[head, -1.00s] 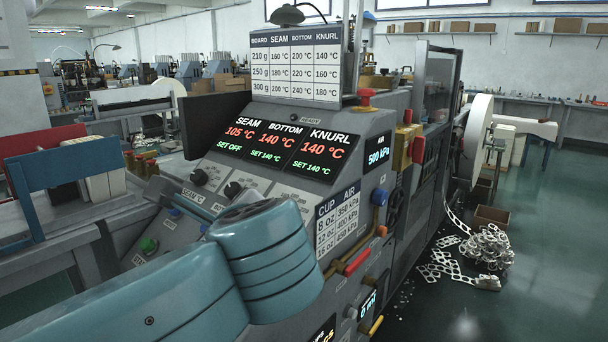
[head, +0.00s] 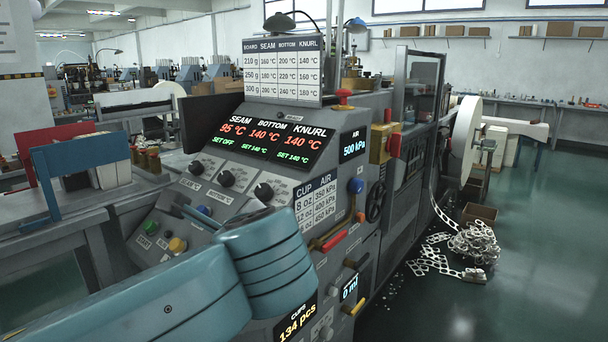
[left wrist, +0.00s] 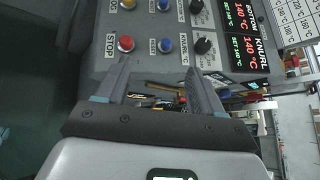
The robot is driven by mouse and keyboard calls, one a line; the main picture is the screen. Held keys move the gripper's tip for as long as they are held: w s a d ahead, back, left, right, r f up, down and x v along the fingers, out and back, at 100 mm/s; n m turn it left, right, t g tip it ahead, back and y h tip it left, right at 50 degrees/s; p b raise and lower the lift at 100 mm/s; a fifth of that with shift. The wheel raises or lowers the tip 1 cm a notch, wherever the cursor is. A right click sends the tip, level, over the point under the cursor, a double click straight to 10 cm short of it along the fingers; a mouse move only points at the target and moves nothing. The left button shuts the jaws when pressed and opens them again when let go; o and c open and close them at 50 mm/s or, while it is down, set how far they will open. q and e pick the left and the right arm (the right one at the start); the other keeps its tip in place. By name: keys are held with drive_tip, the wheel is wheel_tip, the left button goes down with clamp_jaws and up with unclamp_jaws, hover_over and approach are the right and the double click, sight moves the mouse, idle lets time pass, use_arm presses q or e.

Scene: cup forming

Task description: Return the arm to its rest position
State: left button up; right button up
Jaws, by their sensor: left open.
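My left arm (head: 150,300), teal, comes in from the lower left in the head view and crosses in front of the machine's control panel. Part of my left gripper (head: 195,214) shows as a grey finger over the panel's sloped lower part; the rest is behind the arm. In the left wrist view my left gripper (left wrist: 160,72) has its two fingers spread apart with nothing between them. The control panel (left wrist: 150,20) lies beyond the fingertips there, with a red STOP button (left wrist: 126,43). My right gripper is in neither view.
The display (head: 267,137) reads seam 95 °C, set off, with bottom and knurl at 140 °C. Knobs, a green button (head: 151,227) and a yellow button (head: 177,244) sit near the arm. Scrap board (head: 470,243) lies on the floor at right. Open floor is beyond it.

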use_arm(q)
wheel_tip(320, 180, down, 33)
drive_tip(key=d+n+g+h, duration=0.3)
drive_tip(key=n+g+h, duration=0.15)
drive_tip(key=g, duration=0.25)
drive_tip(key=s+a+f+n+g+h, duration=0.2)
drive_tip(key=s+a+f+n, duration=0.1)
drive_tip(key=s+f+n, duration=0.9)
drive_tip(key=s+a+f+n+g+h, duration=0.2)
drive_tip(key=s+f+n+g+h, duration=0.1)
drive_tip(key=s+f+n, duration=0.95)
wheel_tip(320, 180, up, 16)
drive_tip(key=w+m+p, duration=0.2)
drive_tip(key=m+p, duration=0.1)
drive_tip(key=p, duration=1.5)
drive_tip(key=shift+w+r, duration=0.2)
drive_tip(key=shift+w, duration=0.05)
